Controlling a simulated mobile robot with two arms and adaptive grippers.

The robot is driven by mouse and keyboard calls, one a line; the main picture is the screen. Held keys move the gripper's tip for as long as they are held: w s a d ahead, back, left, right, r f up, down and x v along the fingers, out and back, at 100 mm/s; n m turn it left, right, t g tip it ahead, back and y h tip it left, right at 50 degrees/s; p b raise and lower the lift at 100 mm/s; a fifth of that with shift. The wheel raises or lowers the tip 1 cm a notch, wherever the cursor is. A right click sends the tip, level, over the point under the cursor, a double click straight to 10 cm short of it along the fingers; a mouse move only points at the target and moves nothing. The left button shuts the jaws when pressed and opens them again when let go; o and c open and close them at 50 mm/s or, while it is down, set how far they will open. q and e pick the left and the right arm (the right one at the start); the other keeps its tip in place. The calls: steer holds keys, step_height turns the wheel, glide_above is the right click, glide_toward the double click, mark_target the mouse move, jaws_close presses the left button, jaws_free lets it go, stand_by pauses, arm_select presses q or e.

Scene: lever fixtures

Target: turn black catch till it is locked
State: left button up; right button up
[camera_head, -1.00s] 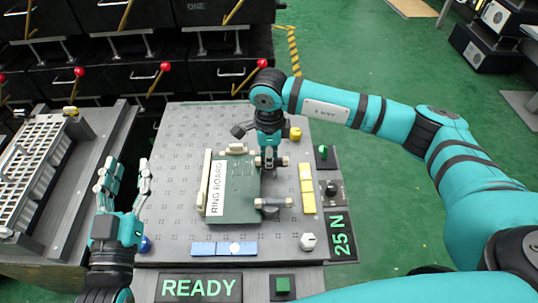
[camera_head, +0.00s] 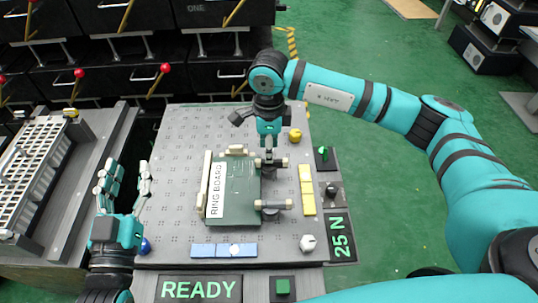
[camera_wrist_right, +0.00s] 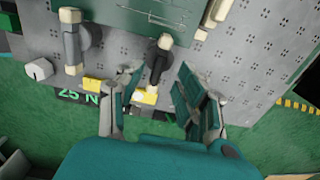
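The black catch (camera_head: 272,168) is at the upper right edge of the green board labelled RING BOARD (camera_head: 236,192). In the right wrist view the black catch (camera_wrist_right: 157,66) shows a dark arm with a cream tip at the board's edge. My right gripper (camera_head: 269,143) is just above it. In the wrist view this gripper (camera_wrist_right: 160,88) has its fingers spread apart, with the catch between them in the picture and no clear contact. A second, grey catch (camera_head: 273,205) is at the board's lower right; it also shows in the wrist view (camera_wrist_right: 73,42). My left gripper (camera_head: 122,182) is open and empty at the plate's left.
The grey perforated plate (camera_head: 180,135) carries yellow blocks (camera_head: 307,190), a blue strip (camera_head: 223,250), a yellow knob (camera_head: 295,135) and a white knob (camera_head: 307,242). Displays read READY (camera_head: 198,288) and 25 N (camera_head: 340,235). A crate rack (camera_head: 35,170) stands left.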

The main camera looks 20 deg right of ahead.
step_height(320, 180, up, 8)
steer(key=shift+f, duration=0.15)
steer(key=shift+s+f, duration=0.1)
stand_by(0.5)
